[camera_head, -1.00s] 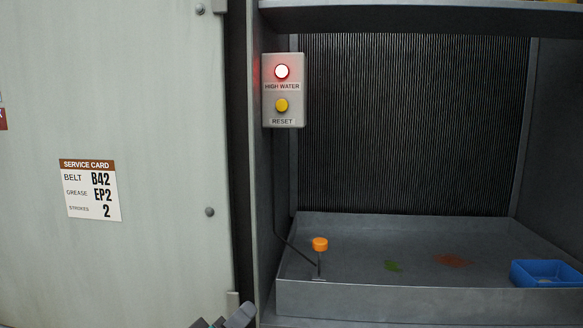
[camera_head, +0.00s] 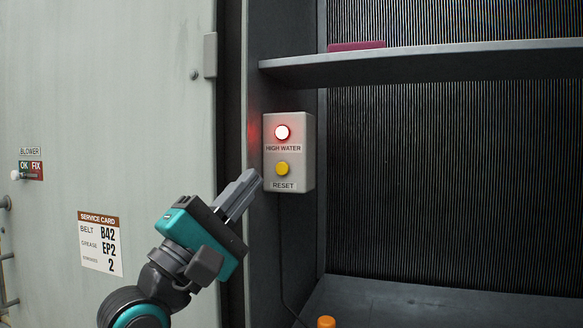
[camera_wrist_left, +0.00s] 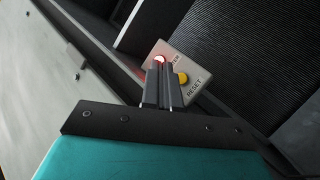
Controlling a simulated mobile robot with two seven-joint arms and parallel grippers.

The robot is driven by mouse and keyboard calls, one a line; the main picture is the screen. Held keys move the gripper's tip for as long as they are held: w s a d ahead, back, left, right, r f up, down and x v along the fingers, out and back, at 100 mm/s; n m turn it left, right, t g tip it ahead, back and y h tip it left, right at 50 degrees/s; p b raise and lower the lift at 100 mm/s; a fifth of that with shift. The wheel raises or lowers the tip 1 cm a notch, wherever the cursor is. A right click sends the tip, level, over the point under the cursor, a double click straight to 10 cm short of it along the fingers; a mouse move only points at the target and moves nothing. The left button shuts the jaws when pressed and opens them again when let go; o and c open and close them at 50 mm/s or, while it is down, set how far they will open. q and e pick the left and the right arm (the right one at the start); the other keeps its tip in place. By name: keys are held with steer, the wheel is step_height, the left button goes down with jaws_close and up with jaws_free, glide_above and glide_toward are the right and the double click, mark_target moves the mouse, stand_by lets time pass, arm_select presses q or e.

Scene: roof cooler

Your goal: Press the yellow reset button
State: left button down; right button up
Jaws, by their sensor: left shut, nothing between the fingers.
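The yellow reset button (camera_head: 282,168) sits on the lower part of a grey control box (camera_head: 304,152), above the word RESET. A lit red and white HIGH WATER lamp (camera_head: 283,132) is above it. My left gripper (camera_head: 252,178) is shut and empty, with its fingertips just left of the box, pointing up and right. In the left wrist view the shut fingers (camera_wrist_left: 162,66) overlap the box's near side, and the yellow button (camera_wrist_left: 181,78) shows just right of them. I cannot tell whether the fingertips touch the box. My right gripper is not in view.
A grey shelf (camera_head: 420,65) juts out above and right of the box, with a dark red item (camera_head: 356,45) on it. An orange float (camera_head: 326,322) is at the bottom. The pale door panel (camera_head: 110,130) with a service card (camera_head: 101,243) stands at left.

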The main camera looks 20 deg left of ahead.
mark_target(282, 169)
arm_select(q)
steer(key=shift+s+r+h, duration=0.2)
steer(key=shift+r+h, duration=0.1)
steer(key=shift+r, duration=0.15)
steer(key=shift+w+a+b, duration=0.15)
steer(key=shift+w+b, duration=0.35)
steer(key=shift+w, duration=1.75)
steer(key=shift+w+a+b, duration=0.1)
steer(key=shift+w+b, duration=0.35)
steer(key=shift+w, duration=1.75)
steer(key=shift+w, duration=0.1)
steer(key=shift+w, duration=0.3)
steer(key=shift+w+a+r, duration=0.1)
steer(key=shift+a+r, duration=0.15)
steer(key=shift+r, duration=0.15)
